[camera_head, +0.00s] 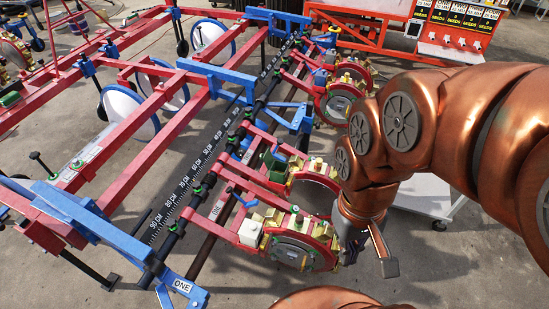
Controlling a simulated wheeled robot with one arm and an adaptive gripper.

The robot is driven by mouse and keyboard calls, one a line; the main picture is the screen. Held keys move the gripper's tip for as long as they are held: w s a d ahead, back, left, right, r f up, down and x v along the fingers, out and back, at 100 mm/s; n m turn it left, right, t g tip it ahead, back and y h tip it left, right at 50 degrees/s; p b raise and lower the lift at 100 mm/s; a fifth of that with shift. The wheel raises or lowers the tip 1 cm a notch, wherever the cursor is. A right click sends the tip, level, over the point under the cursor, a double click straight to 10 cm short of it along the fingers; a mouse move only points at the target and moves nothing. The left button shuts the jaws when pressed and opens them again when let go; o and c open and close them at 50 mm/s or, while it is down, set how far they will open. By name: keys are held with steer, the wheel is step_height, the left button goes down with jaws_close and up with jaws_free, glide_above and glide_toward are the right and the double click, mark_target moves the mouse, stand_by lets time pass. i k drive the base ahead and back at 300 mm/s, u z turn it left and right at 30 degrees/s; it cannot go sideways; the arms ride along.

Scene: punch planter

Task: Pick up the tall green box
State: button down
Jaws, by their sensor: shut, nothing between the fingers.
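A dark green box (274,161) sits upright on the red frame of a planter unit, near the middle of the camera_head view. Its lower part is partly hidden by the surrounding parts. My gripper (351,252) points down below the copper arm, to the right of the nearest round planter unit. It is small and partly hidden by the wrist. It is shut and empty, apart from the green box, which is up and to its left in the picture.
The red and blue planter frame (140,110) fills the left and middle. Round metal units (300,250) stand close left of my gripper. A white cart (428,197) stands behind the arm. A red seed stand (450,45) is at the back right. Concrete floor is open at the lower right.

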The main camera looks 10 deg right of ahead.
mark_target(279, 170)
steer(key=i, duration=0.5)
steer(key=u, duration=0.05)
steer(key=k, duration=0.5)
steer(key=u, duration=2.95)
steer(key=k, duration=1.35)
steer(key=z, duration=1.45)
steer(key=i, duration=0.55)
steer(key=z, duration=0.05)
